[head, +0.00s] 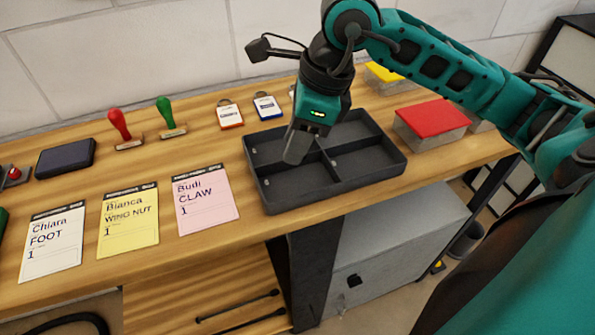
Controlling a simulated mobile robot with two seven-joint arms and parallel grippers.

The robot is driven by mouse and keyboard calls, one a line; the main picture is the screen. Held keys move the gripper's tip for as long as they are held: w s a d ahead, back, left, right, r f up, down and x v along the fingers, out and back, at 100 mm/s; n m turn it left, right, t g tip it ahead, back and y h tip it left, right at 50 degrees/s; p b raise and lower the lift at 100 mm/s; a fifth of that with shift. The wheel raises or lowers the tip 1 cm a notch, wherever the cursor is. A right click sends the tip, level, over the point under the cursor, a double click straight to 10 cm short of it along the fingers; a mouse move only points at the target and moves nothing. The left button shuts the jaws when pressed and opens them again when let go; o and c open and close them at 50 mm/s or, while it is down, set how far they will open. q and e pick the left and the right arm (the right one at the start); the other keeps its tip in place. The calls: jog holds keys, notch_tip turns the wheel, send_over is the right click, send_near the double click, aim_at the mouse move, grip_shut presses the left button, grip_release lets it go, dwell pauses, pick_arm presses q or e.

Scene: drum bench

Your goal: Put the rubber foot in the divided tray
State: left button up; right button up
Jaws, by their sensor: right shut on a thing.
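The divided tray (393,177) is dark grey, with several compartments, and sits on the wooden bench near its front edge. My right gripper (294,158) points down over the left part of the tray, at its back left compartment. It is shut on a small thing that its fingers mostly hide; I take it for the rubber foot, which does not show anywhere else. I cannot tell whether the fingertips touch the tray floor. My left gripper is not in view.
Three cards, Chiara FOOT (54,250), Bianca WING NUT (128,232) and Budi CLAW (207,210), lie left of the tray. Behind them are a red stamp (120,125), a green stamp (166,113) and a dark pad (66,158). A red-lidded box (433,115) stands right of the tray.

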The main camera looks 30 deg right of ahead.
aim_at(291, 185)
notch_tip(291, 185, down, 8)
jog(key=shift+r, duration=0.15)
dwell(0.3)
jog(key=shift+b, duration=0.3)
jog(key=o, duration=0.5)
jog(key=shift+o, duration=1.1)
